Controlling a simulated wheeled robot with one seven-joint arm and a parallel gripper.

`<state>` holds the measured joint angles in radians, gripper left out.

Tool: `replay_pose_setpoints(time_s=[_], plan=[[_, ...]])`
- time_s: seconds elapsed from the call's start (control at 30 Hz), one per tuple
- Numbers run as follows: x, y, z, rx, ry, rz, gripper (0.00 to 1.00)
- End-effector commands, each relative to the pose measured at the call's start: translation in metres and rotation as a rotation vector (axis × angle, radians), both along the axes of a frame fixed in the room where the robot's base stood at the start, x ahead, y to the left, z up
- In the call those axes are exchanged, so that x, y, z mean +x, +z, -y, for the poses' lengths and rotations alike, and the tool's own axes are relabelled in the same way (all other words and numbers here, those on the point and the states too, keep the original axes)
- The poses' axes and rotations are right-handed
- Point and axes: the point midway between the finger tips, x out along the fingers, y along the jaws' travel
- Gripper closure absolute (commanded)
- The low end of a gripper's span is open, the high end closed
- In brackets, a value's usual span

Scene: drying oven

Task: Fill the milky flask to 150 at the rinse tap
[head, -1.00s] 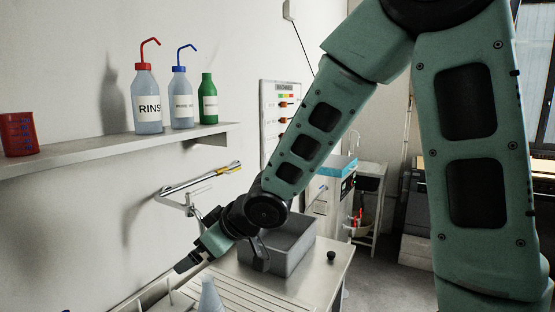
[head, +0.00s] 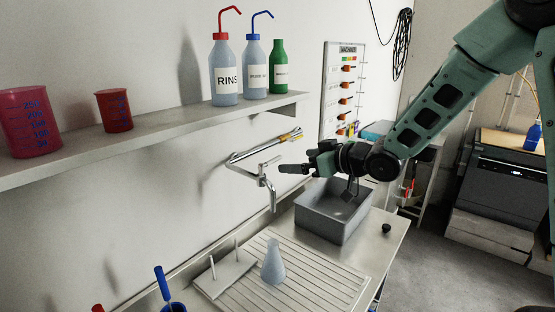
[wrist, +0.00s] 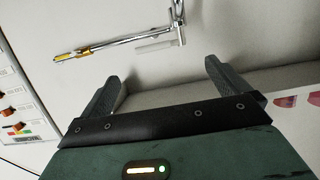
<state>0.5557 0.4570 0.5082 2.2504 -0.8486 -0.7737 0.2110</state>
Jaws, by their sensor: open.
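The milky flask (head: 273,265) is a pale blue-grey cone standing upright on the ribbed drainboard (head: 320,278). I cannot make out its marks or any liquid in it. The rinse tap (head: 268,182) is a wall-mounted chrome spout with a yellow-marked lever (head: 288,137), above and behind the flask. My gripper (head: 292,169) is raised just right of the spout's bend in the head view, well above the flask. In the wrist view my gripper (wrist: 162,72) is open with nothing between its fingers, and the tap (wrist: 130,41) shows beyond them.
A grey basin (head: 335,222) sits right of the drainboard, below my gripper. A white rack with pegs (head: 224,273) stands left of the flask. The wall shelf (head: 165,142) holds a rinse bottle (head: 224,85), other bottles and red beakers (head: 115,111). A small black knob (head: 386,228) lies at the counter's right.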

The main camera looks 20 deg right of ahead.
Motion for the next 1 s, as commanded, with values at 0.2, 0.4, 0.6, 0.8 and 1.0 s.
replay_pose_setpoints(time_s=[0.2, 0.4, 0.6, 0.8, 1.0], plan=[[0.033, -0.011, -0.024, 0.002, 0.003, -0.004, 0.0], [0.059, -0.02, -0.041, 0.001, 0.002, -0.002, 0.0], [0.073, -0.027, -0.049, -0.001, 0.001, -0.002, 0.0], [0.076, -0.028, -0.051, -0.001, 0.0, 0.0, 0.0], [0.076, -0.028, -0.051, -0.001, 0.0, 0.0, 0.11]])
